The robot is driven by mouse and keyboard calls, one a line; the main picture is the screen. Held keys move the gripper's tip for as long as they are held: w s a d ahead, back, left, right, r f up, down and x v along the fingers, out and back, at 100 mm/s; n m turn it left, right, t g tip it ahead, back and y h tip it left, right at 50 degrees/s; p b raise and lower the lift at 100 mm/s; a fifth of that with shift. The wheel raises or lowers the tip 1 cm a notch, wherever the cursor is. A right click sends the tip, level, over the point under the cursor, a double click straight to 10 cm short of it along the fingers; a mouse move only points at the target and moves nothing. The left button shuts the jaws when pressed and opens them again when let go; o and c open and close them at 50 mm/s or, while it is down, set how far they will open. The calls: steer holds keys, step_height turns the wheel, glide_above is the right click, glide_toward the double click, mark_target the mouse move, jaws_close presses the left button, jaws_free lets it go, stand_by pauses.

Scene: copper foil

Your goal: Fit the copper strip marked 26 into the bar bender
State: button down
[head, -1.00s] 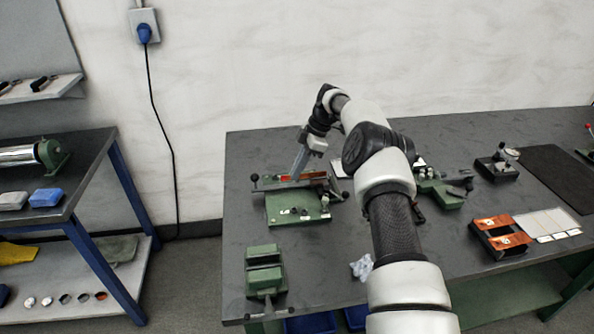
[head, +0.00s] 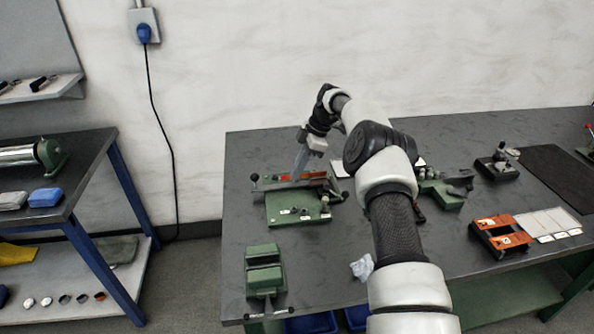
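The green bar bender (head: 298,207) stands on the left part of the dark workbench, with ball-ended handles at its sides. An orange-copper strip (head: 287,178) shows at its back edge, in or just above the bender's jaw; I cannot tell whether it is seated, and its marking is too small to read. My gripper (head: 300,172) points down at the strip from above. Its fingertips are too small and partly hidden to show whether they are shut on it. Two copper strips with white labels lie on a dark rack (head: 502,238) at the right.
A green vise (head: 264,271) stands at the bench's front left corner. A crumpled pale cloth (head: 362,267) lies near the front edge. Another green tool (head: 440,192) is right of my arm. A white card sheet (head: 545,224) lies beside the rack. Bare bench lies between vise and cloth.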

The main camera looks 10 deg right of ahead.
steer(key=shift+w+r, duration=0.15)
steer(key=shift+r, duration=0.15)
stand_by(0.8)
steer(key=c, duration=2.4)
jaws_free()
steer(key=shift+o, duration=0.2)
steer(key=shift+r, duration=0.1)
steer(key=shift+r+p, duration=0.9)
steer(key=shift+r, duration=0.5)
steer(key=shift+o, duration=0.2)
steer(key=o, duration=0.5)
steer(key=shift+r, duration=0.15)
